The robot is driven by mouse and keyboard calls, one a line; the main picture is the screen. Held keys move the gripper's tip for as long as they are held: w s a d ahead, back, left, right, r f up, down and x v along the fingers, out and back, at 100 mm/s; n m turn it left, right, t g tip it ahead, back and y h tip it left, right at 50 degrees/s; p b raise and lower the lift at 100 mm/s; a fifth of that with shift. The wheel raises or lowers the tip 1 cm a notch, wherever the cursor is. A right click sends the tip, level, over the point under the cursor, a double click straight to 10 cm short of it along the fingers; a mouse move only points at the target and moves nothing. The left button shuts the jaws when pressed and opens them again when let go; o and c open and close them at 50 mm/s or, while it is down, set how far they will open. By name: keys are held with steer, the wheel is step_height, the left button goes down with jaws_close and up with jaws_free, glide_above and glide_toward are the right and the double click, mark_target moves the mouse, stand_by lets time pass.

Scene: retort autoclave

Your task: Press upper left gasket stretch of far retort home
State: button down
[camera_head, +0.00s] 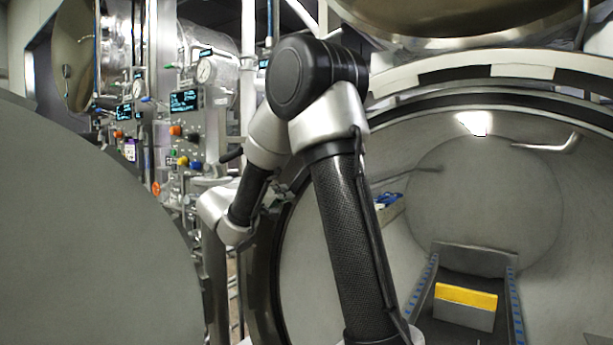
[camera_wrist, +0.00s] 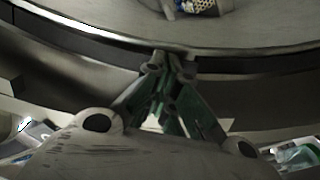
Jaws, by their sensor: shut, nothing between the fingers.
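The open mouth of a retort fills the right of the head view, with a pale metal rim (camera_head: 470,68) and a dark band (camera_head: 540,104) that looks like its gasket. My arm crosses in front of its upper left edge. In the wrist view my gripper (camera_wrist: 168,68) is shut and empty. Its fingertips are at the curved rim, over or close to a dark band (camera_wrist: 85,36); I cannot tell whether they touch it. In the head view the gripper is mostly hidden by my arm. No raised gasket stretch can be made out clearly.
Inside the vessel lie rails (camera_head: 513,300) with blue rollers and a grey block with a yellow top (camera_head: 466,297). A small blue item (camera_head: 388,198) lies near the inner wall. A large grey disc (camera_head: 90,230) blocks the left foreground. Gauges and control panels (camera_head: 184,100) stand behind.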

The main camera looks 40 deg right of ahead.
steer(key=shift+x, duration=1.7)
steer(key=v, duration=1)
stand_by(0.5)
